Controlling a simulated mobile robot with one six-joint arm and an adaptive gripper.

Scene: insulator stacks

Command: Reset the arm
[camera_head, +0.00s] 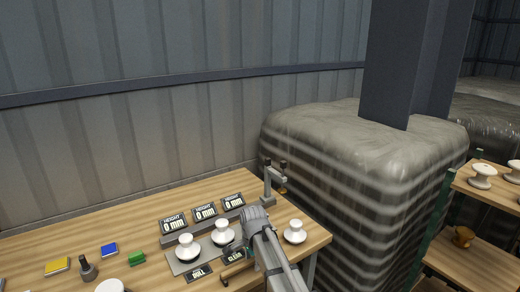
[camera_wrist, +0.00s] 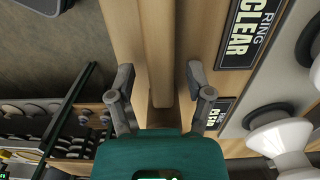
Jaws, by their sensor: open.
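My gripper (camera_wrist: 160,80) is open in the wrist view, its two fingers spread apart with nothing between them. It points down over the wooden table edge, beside a label reading RING CLEAR (camera_wrist: 250,30). In the head view my grey arm (camera_head: 268,245) reaches in from the bottom over the right part of the table (camera_head: 75,228). It stands between a white insulator (camera_head: 223,233) on its left and another white insulator (camera_head: 294,232) on its right. The gripper's fingers are hard to make out there.
Another white insulator (camera_head: 187,248) stands on a grey plate, behind which several displays (camera_head: 205,212) read 0 mm. A small metal post (camera_head: 268,183) rises at the back. A wrapped stack (camera_head: 340,180) and a shelf (camera_head: 490,190) with insulators stand to the right.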

